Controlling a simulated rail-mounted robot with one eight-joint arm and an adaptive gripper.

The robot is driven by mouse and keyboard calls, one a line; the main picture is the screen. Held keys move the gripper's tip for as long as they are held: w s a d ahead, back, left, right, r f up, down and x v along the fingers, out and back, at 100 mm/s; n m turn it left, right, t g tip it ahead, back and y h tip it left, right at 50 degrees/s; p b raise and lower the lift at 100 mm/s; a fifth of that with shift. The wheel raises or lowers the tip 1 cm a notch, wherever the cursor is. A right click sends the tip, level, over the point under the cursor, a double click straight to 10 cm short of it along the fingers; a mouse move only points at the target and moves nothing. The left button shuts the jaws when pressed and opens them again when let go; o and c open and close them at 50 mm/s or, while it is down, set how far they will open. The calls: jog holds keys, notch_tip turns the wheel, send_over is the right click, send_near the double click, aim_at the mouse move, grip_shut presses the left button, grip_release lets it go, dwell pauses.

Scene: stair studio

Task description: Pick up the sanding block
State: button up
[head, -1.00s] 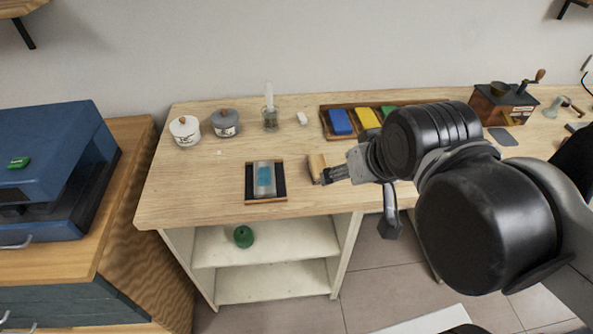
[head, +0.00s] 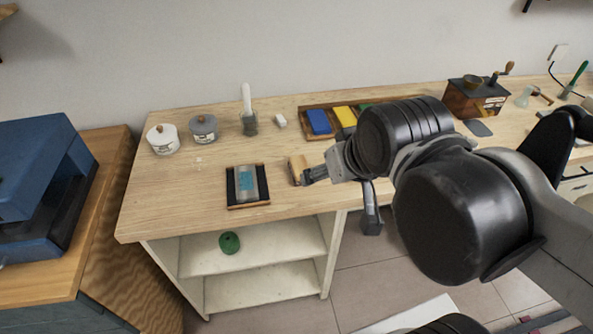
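A small tan wooden block (head: 296,171), which looks like the sanding block, is near the front edge of the wooden workbench (head: 190,205), right of a dark tray. My gripper (head: 307,175) reaches in from the right, with its dark fingers against or right beside the block. The fingers are small and partly hidden, so I cannot tell if they are closed on it. I also cannot tell if the block touches the bench top.
A dark tray (head: 232,200) holds a clear, blue-labelled item. Two lidded jars (head: 163,139), a glass with a white tool (head: 248,122), a small white block (head: 280,121) and a tray of coloured blocks (head: 301,112) stand behind. A grinder (head: 476,98) is at right.

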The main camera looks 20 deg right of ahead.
dwell(0.4)
jog(key=o, duration=0.5)
jog(key=shift+o, duration=0.2)
jog(key=n+g, duration=0.7)
jog(key=n, duration=1)
send_over(300, 164)
notch_tip(300, 164, down, 4)
jog(key=f, duration=0.1)
notch_tip(300, 164, down, 7)
jog(key=shift+w, duration=0.1)
jog(key=shift+s+f+p, duration=0.2)
jog(key=shift+f+p, duration=0.1)
jog(key=shift+f, duration=2.5)
